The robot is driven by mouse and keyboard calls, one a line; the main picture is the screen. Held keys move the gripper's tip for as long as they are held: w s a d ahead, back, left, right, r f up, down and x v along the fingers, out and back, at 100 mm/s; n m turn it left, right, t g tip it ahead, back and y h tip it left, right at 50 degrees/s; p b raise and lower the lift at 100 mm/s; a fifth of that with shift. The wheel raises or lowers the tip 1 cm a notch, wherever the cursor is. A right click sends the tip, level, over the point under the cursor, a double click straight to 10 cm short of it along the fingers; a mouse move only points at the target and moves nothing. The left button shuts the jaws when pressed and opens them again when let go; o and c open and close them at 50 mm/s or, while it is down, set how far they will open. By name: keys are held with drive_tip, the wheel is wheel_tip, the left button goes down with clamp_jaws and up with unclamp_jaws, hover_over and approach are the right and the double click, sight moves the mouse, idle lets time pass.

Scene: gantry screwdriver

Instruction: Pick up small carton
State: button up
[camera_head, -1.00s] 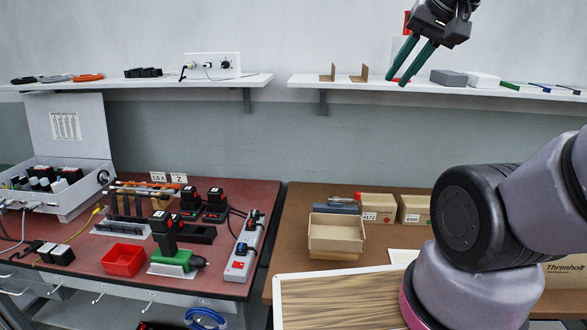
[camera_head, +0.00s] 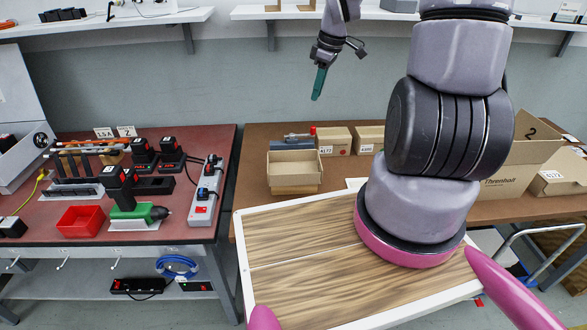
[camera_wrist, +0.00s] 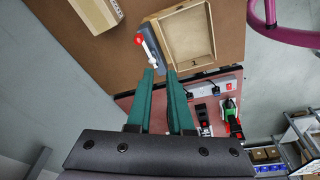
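Two small closed brown cartons with white labels stand side by side at the back of the brown table in the head view, a left carton (camera_head: 334,141) and a right carton (camera_head: 368,140); my arm partly hides the right one. My gripper (camera_head: 317,97) hangs above and behind the table, fingers pointing down. In the wrist view its two green fingers (camera_wrist: 160,72) are apart with nothing between them. A brown carton (camera_wrist: 96,13) shows at the top left there, clear of the fingers; I cannot tell which one it is.
An open cardboard box (camera_head: 294,187) stands in front of the cartons, beside a grey tool with a red knob (camera_head: 291,143). A large open carton (camera_head: 512,172) and a smaller carton (camera_head: 562,172) stand at the right. The shelf (camera_head: 270,13) runs along the wall above.

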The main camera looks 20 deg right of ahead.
sight(294, 150)
drive_tip(key=w+a+f+n+y, duration=0.1)
drive_tip(key=a+f, duration=0.1)
drive_tip(key=f, duration=0.5)
drive_tip(key=w+a+f+n+y, duration=0.1)
drive_tip(key=a+f+n, duration=0.1)
drive_tip(key=f, duration=0.6)
drive_tip(key=w+a+f+n+g, duration=0.1)
drive_tip(key=a+f+n, duration=0.1)
drive_tip(key=f, duration=0.6)
drive_tip(key=shift+a+y, duration=0.25)
drive_tip(key=shift+y, duration=0.15)
clamp_jaws()
